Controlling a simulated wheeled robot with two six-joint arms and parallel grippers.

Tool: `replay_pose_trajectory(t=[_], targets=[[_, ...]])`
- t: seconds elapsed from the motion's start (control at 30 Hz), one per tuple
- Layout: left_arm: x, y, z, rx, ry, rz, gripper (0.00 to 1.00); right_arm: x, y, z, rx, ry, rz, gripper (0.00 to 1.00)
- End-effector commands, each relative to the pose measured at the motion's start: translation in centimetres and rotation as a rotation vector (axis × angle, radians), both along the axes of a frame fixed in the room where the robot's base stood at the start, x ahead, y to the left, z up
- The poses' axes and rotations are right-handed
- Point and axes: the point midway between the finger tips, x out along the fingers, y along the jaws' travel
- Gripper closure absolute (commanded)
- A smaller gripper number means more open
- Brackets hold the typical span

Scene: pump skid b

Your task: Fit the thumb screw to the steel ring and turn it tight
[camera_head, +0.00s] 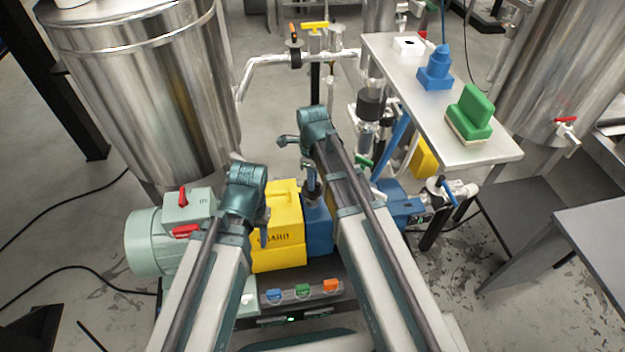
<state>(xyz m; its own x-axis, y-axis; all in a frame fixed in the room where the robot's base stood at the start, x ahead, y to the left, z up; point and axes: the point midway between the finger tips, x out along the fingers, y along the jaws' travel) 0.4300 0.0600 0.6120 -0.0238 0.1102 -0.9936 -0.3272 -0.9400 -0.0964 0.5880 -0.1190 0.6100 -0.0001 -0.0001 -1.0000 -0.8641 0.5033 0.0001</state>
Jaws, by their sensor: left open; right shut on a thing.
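My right gripper (286,141) is at the end of the arm from the lower right, above the pump. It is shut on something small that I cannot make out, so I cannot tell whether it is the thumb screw. My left gripper (238,157) is lower and further left, in front of the steel tank, and is open. The fingertips of both are small and partly hidden by my wrists. I cannot pick out the thumb screw or the steel ring clearly.
A grey shelf (482,154) at the right bears a white block (408,46), a blue fixture (436,72) and a green block (472,108). A yellow guard (283,222) and a pale green motor (150,243) lie below my arms. A steel tank (150,95) stands left, pipework (275,60) behind.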

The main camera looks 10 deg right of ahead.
Motion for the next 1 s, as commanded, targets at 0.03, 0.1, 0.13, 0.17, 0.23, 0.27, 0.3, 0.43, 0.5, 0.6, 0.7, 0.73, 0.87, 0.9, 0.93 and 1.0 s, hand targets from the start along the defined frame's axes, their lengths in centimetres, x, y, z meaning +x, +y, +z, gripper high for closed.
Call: replay_pose_trajectory(t=[0.03,0.1,0.13,0.17,0.23,0.27,0.3,0.43,0.5,0.6,0.7,0.73,0.87,0.9,0.93,1.0], targets=[[0.0,0.0,-0.2,0.0,0.0,0.0,0.5,0.0,0.0,-0.2,0.0,0.0,0.0,1.0],[0.0,0.0,-0.3,0.0,0.0,0.0,0.5,0.0,0.0,-0.3,0.0,0.0,0.0,1.0],[0.0,0.0,-0.4,0.0,0.0,0.0,0.5,0.0,0.0,-0.4,0.0,0.0,0.0,1.0],[0.0,0.0,-0.5,0.0,0.0,0.0,0.5,0.0,0.0,-0.5,0.0,0.0,0.0,1.0],[0.0,0.0,-0.7,0.0,0.0,0.0,0.5,0.0,0.0,-0.7,0.0,0.0,0.0,1.0],[0.0,0.0,-0.7,0.0,0.0,0.0,0.5,0.0,0.0,-0.7,0.0,0.0,0.0,1.0],[0.0,0.0,-0.8,0.0,0.0,0.0,0.5,0.0,0.0,-0.8,0.0,0.0,0.0,1.0],[0.0,0.0,-1.1,0.0,0.0,0.0,0.5,0.0,0.0,-1.1,0.0,0.0,0.0,1.0],[0.0,0.0,-1.3,0.0,0.0,0.0,0.5,0.0,0.0,-1.3,0.0,0.0,0.0,1.0],[0.0,0.0,-1.5,0.0,0.0,0.0,0.5,0.0,0.0,-1.5,0.0,0.0,0.0,1.0],[0.0,0.0,-1.8,0.0,0.0,0.0,0.5,0.0,0.0,-1.8,0.0,0.0,0.0,1.0],[0.0,0.0,-1.9,0.0,0.0,0.0,0.5,0.0,0.0,-1.8,0.0,0.0,0.0,1.0],[0.0,0.0,-2.2,0.0,0.0,0.0,0.5,0.0,0.0,-2.2,0.0,0.0,0.0,1.0],[0.0,0.0,-2.3,0.0,0.0,0.0,0.5,0.0,0.0,-2.3,0.0,0.0,0.0,1.0],[0.0,0.0,-2.3,0.0,0.0,0.0,0.5,0.0,0.0,-2.3,0.0,0.0,0.0,1.0],[0.0,0.0,-2.5,0.0,0.0,0.0,0.5,0.0,0.0,-2.5,0.0,0.0,0.0,1.0]])
